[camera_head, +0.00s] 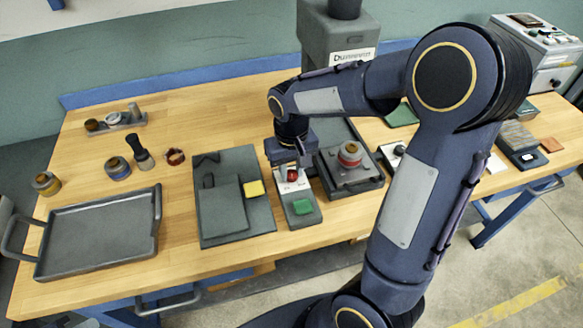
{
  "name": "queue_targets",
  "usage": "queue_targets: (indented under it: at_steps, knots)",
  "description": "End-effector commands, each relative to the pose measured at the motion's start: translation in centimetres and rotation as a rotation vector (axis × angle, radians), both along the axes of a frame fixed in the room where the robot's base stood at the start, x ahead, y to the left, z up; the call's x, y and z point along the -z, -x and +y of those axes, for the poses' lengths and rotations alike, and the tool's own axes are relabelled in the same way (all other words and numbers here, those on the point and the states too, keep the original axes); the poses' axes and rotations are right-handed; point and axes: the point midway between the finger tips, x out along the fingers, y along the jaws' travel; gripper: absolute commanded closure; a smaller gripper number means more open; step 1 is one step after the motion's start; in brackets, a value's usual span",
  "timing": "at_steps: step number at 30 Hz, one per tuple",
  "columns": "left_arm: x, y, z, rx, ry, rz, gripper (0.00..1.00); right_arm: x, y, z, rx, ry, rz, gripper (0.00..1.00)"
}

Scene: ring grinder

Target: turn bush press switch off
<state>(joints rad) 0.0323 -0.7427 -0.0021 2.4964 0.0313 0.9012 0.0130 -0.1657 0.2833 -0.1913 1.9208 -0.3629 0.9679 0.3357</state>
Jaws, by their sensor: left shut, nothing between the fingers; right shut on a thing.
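The bush press switch (314,217) is a narrow grey box lying on the wooden table, in front of the grey press column (338,33). It has a green button (303,207) near its front end and a red button (292,175) on a pale plate farther back. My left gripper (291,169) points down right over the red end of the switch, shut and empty. Its fingertips are at or just above the red button; I cannot tell whether they touch it. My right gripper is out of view.
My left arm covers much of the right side. A dark fixture with a red-ringed part (350,155) stands right beside the switch. A grey block with a yellow pad (254,188) lies on its left. A handled tray (97,236) sits at the left front.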

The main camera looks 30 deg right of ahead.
Motion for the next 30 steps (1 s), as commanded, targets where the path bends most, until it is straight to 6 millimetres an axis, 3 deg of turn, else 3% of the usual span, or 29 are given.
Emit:
queue_targets:
  at_steps: [18,30]
  knots:
    - [-0.35,0.01,0.0,0.0,0.0,0.0,1.0,-0.09,-0.03,-0.02,-0.533,0.0,-0.001,0.96]
    - [-0.46,0.0,-0.01,0.0,0.0,0.0,1.0,-0.08,-0.04,-0.04,-0.69,0.001,-0.001,0.96]
